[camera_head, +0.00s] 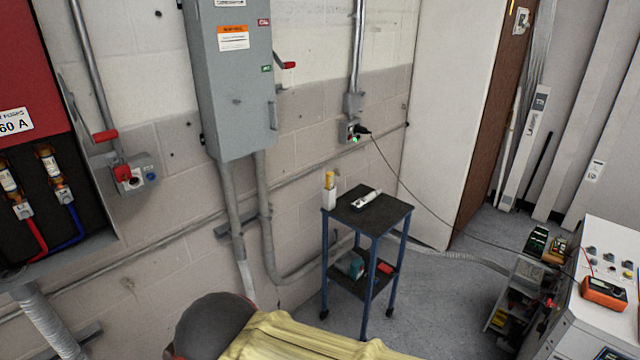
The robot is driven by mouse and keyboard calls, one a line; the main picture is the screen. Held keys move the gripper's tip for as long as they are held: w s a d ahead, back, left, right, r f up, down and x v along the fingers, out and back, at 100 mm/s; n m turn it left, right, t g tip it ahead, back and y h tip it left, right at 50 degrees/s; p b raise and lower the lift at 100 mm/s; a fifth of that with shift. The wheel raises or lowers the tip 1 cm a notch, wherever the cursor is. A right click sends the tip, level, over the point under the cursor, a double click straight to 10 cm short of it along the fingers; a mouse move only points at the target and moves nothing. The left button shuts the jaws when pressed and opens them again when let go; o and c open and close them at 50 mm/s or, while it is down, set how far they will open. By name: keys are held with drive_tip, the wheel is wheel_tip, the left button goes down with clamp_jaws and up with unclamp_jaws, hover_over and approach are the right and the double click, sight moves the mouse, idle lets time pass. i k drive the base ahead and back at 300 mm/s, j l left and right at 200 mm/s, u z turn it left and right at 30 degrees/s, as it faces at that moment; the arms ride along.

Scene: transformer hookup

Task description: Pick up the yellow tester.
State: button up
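A small upright thing with a yellow top and a white lower part (328,188) stands at the back left corner of the cart's dark top (384,215). It is the likeliest yellow tester, but it is too small to be sure. A white device with a dark end (365,197) lies on the same top, to its right. An orange meter (604,292) sits on the grey console at the far right. My gripper is not in view.
The blue-legged cart (325,256) stands near the block wall, with small items on its lower shelf. A grey switch box (235,80) hangs above left. A black cable (405,182) runs from a wall socket rightward. Yellow ribbed material and a dark dome fill the bottom edge.

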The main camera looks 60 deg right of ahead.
sight(329, 175)
drive_tip(key=z, duration=2.1)
drive_tip(key=i+j+z, duration=0.2)
drive_tip(key=i, duration=0.4)
drive_tip(key=i+j+z, duration=0.2)
drive_tip(key=i, duration=0.35)
drive_tip(key=i+j+z, duration=0.2)
drive_tip(key=i, duration=0.4)
drive_tip(key=i+j+z, duration=0.2)
drive_tip(key=i+j, duration=0.3)
